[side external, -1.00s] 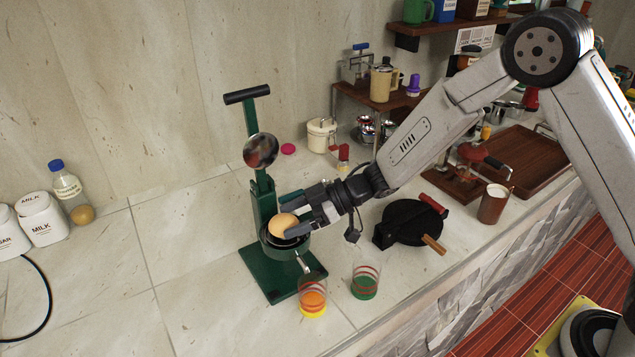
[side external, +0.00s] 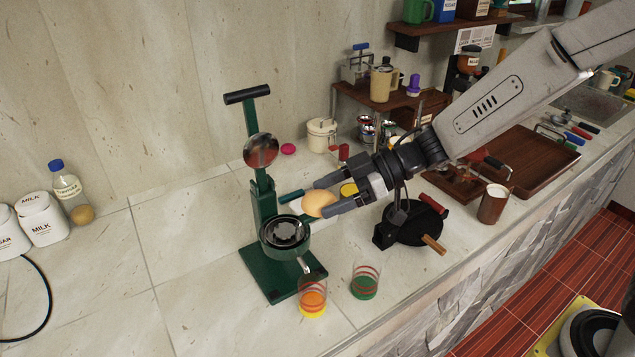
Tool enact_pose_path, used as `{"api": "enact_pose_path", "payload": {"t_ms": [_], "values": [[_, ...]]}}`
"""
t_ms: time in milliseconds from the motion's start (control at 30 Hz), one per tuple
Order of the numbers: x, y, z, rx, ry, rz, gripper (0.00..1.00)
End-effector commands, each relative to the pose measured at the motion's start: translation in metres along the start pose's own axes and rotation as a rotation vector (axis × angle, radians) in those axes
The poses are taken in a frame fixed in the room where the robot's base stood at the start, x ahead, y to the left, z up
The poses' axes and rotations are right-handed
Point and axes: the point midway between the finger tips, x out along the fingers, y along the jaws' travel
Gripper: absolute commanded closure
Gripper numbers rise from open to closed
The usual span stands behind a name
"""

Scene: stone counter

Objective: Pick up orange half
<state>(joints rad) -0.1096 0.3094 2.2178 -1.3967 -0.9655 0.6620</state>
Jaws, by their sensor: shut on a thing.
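The orange half (side external: 319,203) is pale orange and rounded. My gripper (side external: 326,197) is shut on it and holds it up, just right of the green citrus press and apart from it. The fingers hide part of the orange half. The press (side external: 262,204) stands upright on a green base, with its lever and round metal cap raised. Its cup (side external: 286,234) is open on top, and no fruit shows in it.
A glass with orange and yellow colour (side external: 312,299) stands at the front of the press. A glass with green (side external: 365,282) stands to its right. A black waffle-iron-like pan (side external: 412,224) lies below my arm.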

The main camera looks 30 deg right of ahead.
Motion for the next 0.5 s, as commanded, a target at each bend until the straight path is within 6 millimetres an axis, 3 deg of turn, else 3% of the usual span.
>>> {"api": "enact_pose_path", "payload": {"t_ms": [200,500], "values": [[-0.024,-0.021,-0.005,-0.002,0.002,0.001,0.86],[-0.042,-0.038,-0.008,0.000,0.000,0.000,0.86]]}}
